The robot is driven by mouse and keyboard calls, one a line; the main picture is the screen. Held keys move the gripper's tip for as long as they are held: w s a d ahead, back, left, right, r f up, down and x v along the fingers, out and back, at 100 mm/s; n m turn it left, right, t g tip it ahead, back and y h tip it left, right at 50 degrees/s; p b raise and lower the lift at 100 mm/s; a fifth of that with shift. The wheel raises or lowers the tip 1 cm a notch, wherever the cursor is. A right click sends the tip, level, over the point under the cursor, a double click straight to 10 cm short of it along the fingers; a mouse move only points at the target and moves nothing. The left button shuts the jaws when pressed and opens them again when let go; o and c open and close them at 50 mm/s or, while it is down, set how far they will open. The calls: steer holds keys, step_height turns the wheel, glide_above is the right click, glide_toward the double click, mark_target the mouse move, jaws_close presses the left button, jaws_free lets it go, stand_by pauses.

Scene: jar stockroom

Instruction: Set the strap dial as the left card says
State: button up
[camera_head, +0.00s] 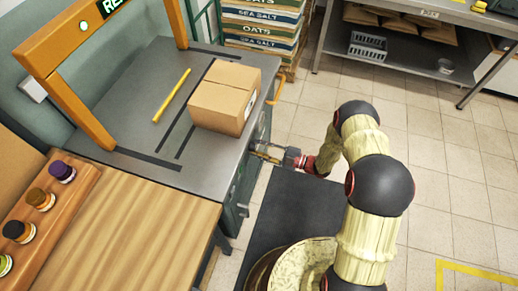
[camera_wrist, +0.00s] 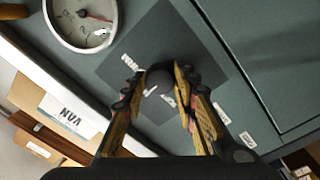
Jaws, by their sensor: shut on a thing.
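The strap dial is a dark round knob (camera_wrist: 160,79) on a dark square plate (camera_wrist: 128,62) on the machine's grey-green side. Small white labels sit around the knob, partly hidden and too blurred to read. My gripper (camera_wrist: 157,90) has one finger on each side of the knob and is shut on it. In the head view my gripper (camera_head: 268,152) is at the machine's side, below the carton, and the dial is hidden. A white card (camera_wrist: 70,116) at the left of the wrist view seems to read VAN, upside down. I cannot tell whether it is the left card.
A round gauge (camera_wrist: 85,18) with a red needle is close to the dial plate. A jar rack (camera_head: 52,205) stands on the wooden bench (camera_head: 130,235).

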stand_by(0.3)
steer(key=o, duration=1.1)
steer(key=shift+o, duration=0.3)
steer(key=v, duration=1.2)
steer(key=shift+f, duration=0.1)
